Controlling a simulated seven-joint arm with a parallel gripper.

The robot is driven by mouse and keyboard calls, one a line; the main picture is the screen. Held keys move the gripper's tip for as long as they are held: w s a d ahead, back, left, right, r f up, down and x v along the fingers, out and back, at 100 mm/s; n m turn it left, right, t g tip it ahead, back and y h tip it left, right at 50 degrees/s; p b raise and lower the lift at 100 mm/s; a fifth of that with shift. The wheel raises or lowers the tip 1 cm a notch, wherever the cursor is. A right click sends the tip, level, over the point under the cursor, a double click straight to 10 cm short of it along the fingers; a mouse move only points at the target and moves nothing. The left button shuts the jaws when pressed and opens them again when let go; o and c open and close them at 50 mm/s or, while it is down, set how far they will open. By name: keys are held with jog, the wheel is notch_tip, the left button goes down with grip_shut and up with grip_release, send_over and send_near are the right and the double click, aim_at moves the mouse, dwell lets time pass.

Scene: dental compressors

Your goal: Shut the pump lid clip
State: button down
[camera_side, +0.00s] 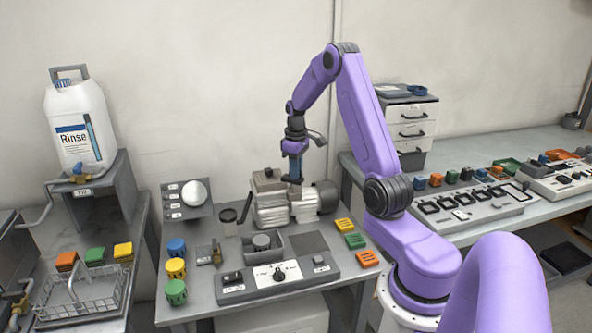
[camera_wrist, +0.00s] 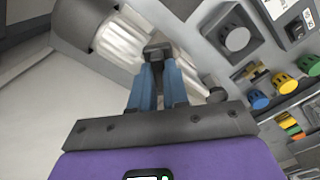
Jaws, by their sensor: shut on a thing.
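The pump (camera_side: 272,213) is a silver ribbed machine with dark ends on the middle table. Its ribbed silver body also fills the upper part of the wrist view (camera_wrist: 121,42). My gripper (camera_side: 294,180) points down at the top of the pump, beside the dark box on the pump's left. In the wrist view my gripper (camera_wrist: 158,66) has its blue fingers closed on a small dark clip (camera_wrist: 157,48) against the ribbed body. How far the clip is shut cannot be made out; the fingers partly hide it.
A control panel (camera_side: 279,280) lies in front of the pump. Blue and yellow knobs (camera_side: 176,268) stand at the left, coloured blocks (camera_side: 355,241) at the right. A Rinse jug (camera_side: 77,125) stands on a side stand.

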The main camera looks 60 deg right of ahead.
dwell(0.4)
jog(key=c, duration=1.1)
grip_release()
notch_tip(320, 180, up, 18)
jog(key=shift+f, duration=0.25)
jog(key=w+a+n, duration=0.1)
jog(key=a+n, duration=0.2)
jog(key=a, duration=1.2)
jog(key=s+a+f+n, duration=0.2)
jog(key=s+a, duration=0.2)
jog(key=a, duration=0.4)
jog(key=s+a+f+n, duration=0.1)
jog(key=s+a+n, duration=0.1)
jog(key=s+a, duration=0.45)
jog(key=s+a+f+n, duration=0.1)
jog(key=s+a, duration=0.1)
jog(key=s, duration=0.4)
jog(key=s+a+f+n, duration=0.2)
jog(key=s, duration=0.3)
jog(key=s+a+f+n, duration=0.1)
jog(key=s+a+f, duration=0.1)
jog(key=s, duration=0.4)
jog(key=shift+s+a+f+n, duration=0.25)
jog(key=shift+s+n, duration=0.05)
jog(key=shift+n, duration=0.1)
